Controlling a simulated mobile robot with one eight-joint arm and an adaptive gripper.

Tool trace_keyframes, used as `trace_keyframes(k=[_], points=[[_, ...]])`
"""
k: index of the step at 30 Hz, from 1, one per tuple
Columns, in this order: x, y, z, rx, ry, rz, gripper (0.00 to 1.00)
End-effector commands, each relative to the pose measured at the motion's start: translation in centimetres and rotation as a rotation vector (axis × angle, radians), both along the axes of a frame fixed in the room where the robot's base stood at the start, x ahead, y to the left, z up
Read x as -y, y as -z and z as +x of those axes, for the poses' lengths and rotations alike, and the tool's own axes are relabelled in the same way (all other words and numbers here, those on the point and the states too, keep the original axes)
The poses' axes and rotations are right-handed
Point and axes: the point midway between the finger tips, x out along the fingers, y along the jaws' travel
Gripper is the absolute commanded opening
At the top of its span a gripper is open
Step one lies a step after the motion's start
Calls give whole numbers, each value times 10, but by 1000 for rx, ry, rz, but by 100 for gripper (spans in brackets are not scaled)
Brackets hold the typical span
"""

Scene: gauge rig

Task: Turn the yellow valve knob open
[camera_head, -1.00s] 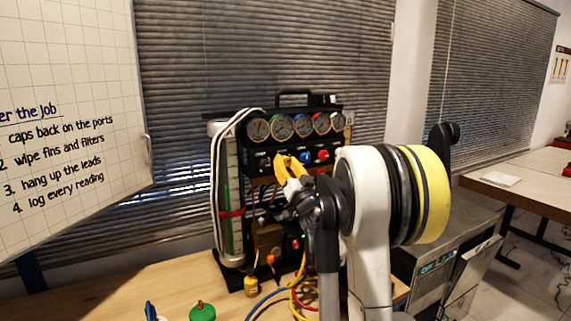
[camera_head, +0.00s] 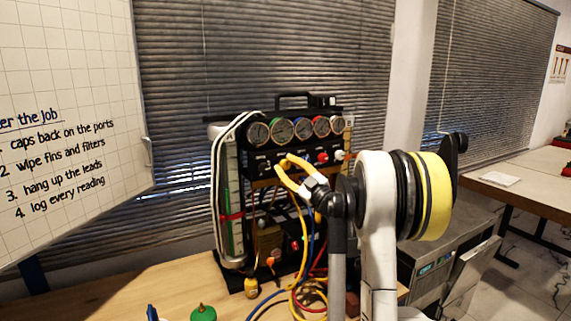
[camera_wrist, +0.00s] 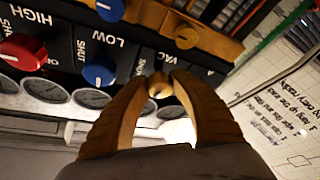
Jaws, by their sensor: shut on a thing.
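The yellow valve knob (camera_wrist: 158,86) shows as a small rounded tip between my fingertips in the wrist view. My gripper (camera_wrist: 160,78) has orange-yellow fingers that close around it from both sides. In the head view my gripper (camera_head: 283,163) reaches the left part of the valve row on the gauge rig (camera_head: 262,162). The fingers hide the yellow knob there, and its turn position cannot be told.
A blue knob (camera_wrist: 99,70) and a red knob (camera_wrist: 24,52) sit beside it, under LOW and HIGH labels. Several gauges (camera_head: 302,127) line the rig top. Hoses hang below. A green object (camera_head: 203,313) stands on the wooden bench (camera_head: 120,298).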

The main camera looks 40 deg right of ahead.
Motion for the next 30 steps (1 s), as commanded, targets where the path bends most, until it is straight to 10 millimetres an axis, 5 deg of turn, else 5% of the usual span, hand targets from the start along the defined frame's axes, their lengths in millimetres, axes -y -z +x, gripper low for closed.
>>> trace_keyframes(k=[12, 28, 29, 30], points=[[0, -2, 0, -40, 0, -174, 0], [0, -1, 0, -46, 0, -195, 0], [0, -1, 0, -46, 0, -195, 31], [0, -1, 0, -46, 0, -195, 43]])
